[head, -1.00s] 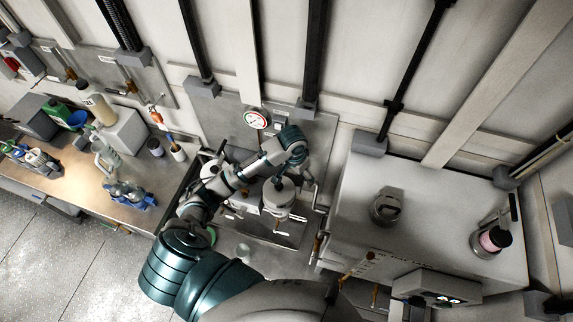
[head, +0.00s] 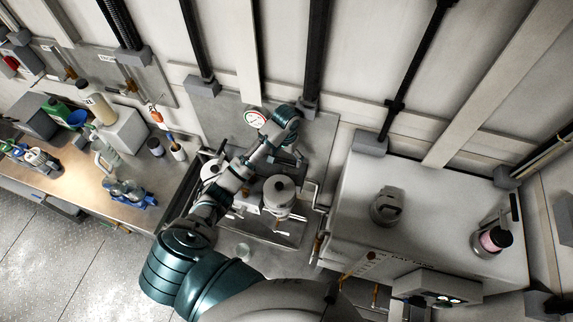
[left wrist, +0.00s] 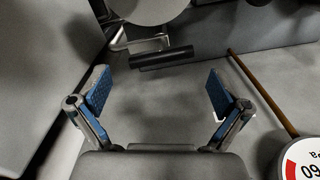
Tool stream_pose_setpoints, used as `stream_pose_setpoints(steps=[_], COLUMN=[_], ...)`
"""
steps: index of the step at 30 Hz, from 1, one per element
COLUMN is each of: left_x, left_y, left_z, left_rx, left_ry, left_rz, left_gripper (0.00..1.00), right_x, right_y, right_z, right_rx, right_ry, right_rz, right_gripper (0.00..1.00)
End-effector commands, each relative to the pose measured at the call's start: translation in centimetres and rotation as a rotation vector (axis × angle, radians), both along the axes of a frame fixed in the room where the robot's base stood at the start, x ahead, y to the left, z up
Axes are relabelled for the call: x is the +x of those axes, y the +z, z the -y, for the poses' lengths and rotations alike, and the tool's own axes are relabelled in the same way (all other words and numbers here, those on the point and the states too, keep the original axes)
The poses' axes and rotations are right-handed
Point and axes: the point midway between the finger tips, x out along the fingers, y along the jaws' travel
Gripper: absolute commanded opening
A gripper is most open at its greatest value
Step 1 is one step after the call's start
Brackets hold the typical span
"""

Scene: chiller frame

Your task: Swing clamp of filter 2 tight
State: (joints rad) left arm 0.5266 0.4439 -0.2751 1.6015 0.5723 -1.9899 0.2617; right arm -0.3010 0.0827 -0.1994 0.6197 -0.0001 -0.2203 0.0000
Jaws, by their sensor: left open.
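Two grey filter housings stand in a metal bay. The right one (head: 279,195) shows in front of my left arm's reach, and the left one (head: 210,170) is partly covered by my arm. I cannot tell which is filter 2. My left gripper (head: 291,157) is open and empty behind the right housing, partly hidden by its own wrist. In the left wrist view, the open fingers with blue pads (left wrist: 157,92) face a black handle (left wrist: 161,58) on a bent metal rod. The handle lies beyond the fingertips, apart from them, below a round grey housing (left wrist: 150,8). My right gripper is out of view.
A round pressure gauge (head: 255,119) is on the wall plate, close to my wrist; it also shows in the left wrist view (left wrist: 302,160). A thin brown rod (left wrist: 262,92) runs near the right finger. A large grey cabinet (head: 430,225) stands to the right, a workbench (head: 85,180) to the left.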

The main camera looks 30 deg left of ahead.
Motion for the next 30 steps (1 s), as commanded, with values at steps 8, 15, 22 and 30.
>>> stream_pose_setpoints(steps=[8,15,22,30], left_x=[0.0,0.0,0.0,0.0], left_y=[-4.5,-5.5,-5.5,-5.5], left_z=[0.0,0.1,0.0,0.0], left_rx=[0.001,0.002,0.001,0.000], left_ry=[-0.001,-0.001,-0.001,-0.003], left_rz=[-0.001,0.001,0.001,0.000], left_gripper=[1.00,1.00,0.85,0.56], right_x=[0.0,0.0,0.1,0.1], right_y=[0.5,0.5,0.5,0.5], right_z=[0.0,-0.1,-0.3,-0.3], right_rx=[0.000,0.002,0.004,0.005], right_ry=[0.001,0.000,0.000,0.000], right_rz=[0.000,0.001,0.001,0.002], right_gripper=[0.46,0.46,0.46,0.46])
